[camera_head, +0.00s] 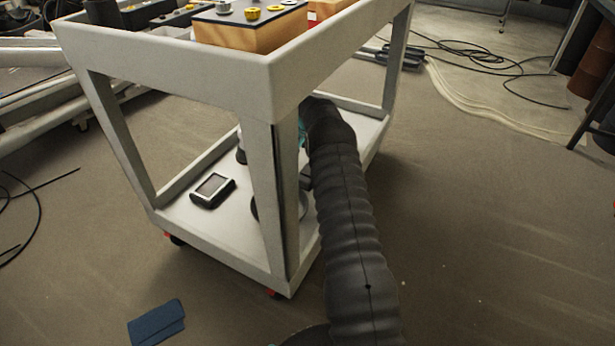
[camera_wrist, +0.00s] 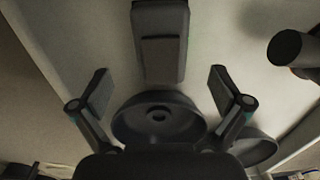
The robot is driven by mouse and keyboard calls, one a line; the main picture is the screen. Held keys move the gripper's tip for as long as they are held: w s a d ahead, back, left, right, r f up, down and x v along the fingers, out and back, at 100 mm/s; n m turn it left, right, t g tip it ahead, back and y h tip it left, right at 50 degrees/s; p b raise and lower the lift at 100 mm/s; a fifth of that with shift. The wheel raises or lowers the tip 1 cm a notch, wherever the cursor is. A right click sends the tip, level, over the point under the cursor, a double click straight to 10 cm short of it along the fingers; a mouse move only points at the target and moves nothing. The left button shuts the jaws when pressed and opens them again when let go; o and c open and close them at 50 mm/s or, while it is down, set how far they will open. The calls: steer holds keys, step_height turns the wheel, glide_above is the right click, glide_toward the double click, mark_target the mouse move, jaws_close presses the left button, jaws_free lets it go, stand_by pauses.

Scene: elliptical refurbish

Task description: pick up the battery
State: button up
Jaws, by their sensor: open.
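In the wrist view, my gripper (camera_wrist: 160,73) is open, with its two fingers wide apart and nothing held between them. A dark oblong block with a raised lighter panel, which looks like the battery (camera_wrist: 161,58), lies on the pale shelf just beyond the fingertips. It is roughly centred between them, and its far end is near the top edge of the picture. A dark round dish (camera_wrist: 158,120) lies nearer, between the fingers. In the head view, my arm reaches onto the cart's lower shelf (camera_head: 228,232), and my fingers are hidden.
The cart's corner post (camera_head: 272,200) stands left of my arm, with its upper tray (camera_head: 170,62) above. A handheld device (camera_head: 212,190) lies left on the lower shelf. The wrist view shows a dark cylinder (camera_wrist: 285,48) and another disc (camera_wrist: 256,149) at right. A blue cloth (camera_head: 157,323) lies on the floor.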

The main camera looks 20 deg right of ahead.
mark_target(309, 174)
steer(key=shift+w+d+f, duration=0.1)
steer(key=shift+w+f, duration=0.05)
steer(key=shift+f, duration=3.5)
steer(key=c, duration=1.3)
